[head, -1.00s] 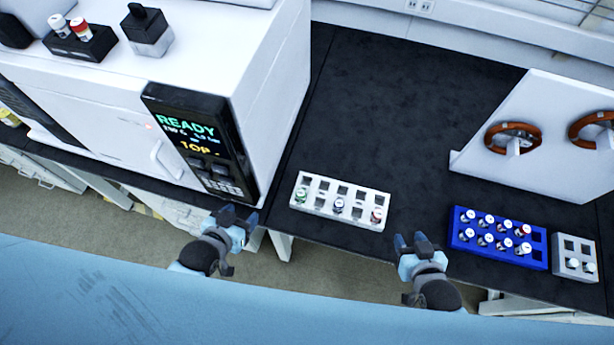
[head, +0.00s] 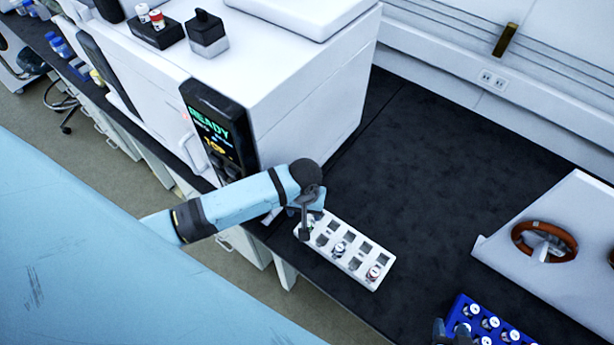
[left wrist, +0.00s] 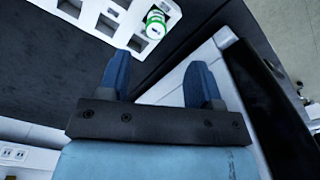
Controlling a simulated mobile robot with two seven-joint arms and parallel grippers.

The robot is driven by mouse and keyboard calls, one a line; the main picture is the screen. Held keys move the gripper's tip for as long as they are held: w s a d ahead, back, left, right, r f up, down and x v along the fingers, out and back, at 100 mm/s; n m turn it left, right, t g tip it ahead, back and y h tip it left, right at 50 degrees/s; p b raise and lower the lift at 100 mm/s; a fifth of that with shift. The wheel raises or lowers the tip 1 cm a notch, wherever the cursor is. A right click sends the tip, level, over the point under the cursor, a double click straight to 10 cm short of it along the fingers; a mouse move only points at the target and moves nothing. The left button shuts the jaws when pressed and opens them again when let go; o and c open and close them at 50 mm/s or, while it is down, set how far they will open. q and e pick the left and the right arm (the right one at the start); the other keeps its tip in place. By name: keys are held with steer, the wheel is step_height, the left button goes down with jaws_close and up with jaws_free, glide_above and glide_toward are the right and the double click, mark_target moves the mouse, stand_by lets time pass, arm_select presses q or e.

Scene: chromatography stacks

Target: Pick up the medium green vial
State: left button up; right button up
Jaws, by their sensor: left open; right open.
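The green-capped vial (left wrist: 155,20) stands in a slot of the white rack (head: 335,261), and shows at the top of the left wrist view. In the head view my left arm covers that end of the rack, so the vial is hidden there. My left gripper (left wrist: 160,80) is open and empty, its fingers pointing toward the vial and apart from it. In the head view the left gripper (head: 306,222) is above the rack's left end. My right gripper (head: 440,330) is partly cut off at the bottom edge, open, beside the blue rack.
Two other vials, one white-capped (head: 339,249) and one red-capped (head: 373,273), stand in the white rack. A blue rack (head: 463,303) holds several vials at lower right. The white machine (head: 300,90) stands behind my left arm. The dark bench (head: 410,180) is clear behind the rack.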

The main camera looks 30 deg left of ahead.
arm_select(q)
step_height(320, 180, down, 4)
steer(key=shift+r, duration=0.1)
steer(key=shift+w+d+f+p, duration=0.1)
steer(key=shift+f+p, duration=0.2)
steer(key=shift+f, duration=1.1)
steer(key=shift+w+d+f+p, duration=0.1)
steer(key=shift+f+p, duration=0.15)
steer(key=shift+f, duration=1.15)
steer(key=c, duration=1)
